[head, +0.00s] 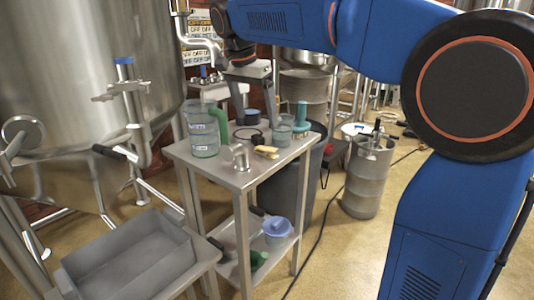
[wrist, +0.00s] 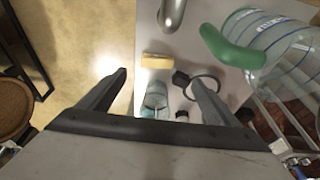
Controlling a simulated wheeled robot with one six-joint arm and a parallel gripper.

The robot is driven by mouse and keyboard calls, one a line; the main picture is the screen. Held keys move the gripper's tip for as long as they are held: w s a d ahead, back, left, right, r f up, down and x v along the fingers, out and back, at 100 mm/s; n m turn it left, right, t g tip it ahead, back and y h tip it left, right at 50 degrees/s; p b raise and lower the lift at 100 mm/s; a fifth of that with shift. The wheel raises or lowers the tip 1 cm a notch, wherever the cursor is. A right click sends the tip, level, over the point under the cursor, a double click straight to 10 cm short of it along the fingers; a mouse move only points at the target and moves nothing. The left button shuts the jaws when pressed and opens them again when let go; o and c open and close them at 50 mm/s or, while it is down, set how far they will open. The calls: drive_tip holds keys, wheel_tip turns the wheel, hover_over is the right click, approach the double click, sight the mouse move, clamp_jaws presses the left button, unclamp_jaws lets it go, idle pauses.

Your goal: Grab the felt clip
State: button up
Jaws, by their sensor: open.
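A small tan-yellow block-like piece (head: 266,152), which looks like the felt clip, lies on the steel cart top near its front edge. It also shows in the wrist view (wrist: 156,61), just beyond the fingertips and between their lines. My gripper (head: 257,122) is above the back part of the cart top. In the wrist view, my gripper (wrist: 160,78) has its two fingers spread wide, with nothing held between them.
A clear pitcher with a green handle (head: 204,132) stands left on the cart top (head: 215,168). A metal spout (head: 240,157) is beside the tan piece. A glass beaker (head: 282,134), a dark ring (wrist: 203,84) and a teal tool (head: 301,114) are close by.

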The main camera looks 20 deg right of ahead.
hover_over(266, 148)
drive_tip(key=a, duration=0.2)
drive_tip(key=f, duration=0.6)
drive_tip(key=shift+s+f, duration=0.35)
drive_tip(key=shift+s, duration=0.05)
drive_tip(key=shift+d+x, duration=0.15)
drive_tip(key=shift+x, duration=1.15)
drive_tip(key=shift+d+x, duration=0.1)
drive_tip(key=shift+x, duration=1.25)
drive_tip(key=shift+s, duration=0.1)
drive_tip(key=c, duration=1.1)
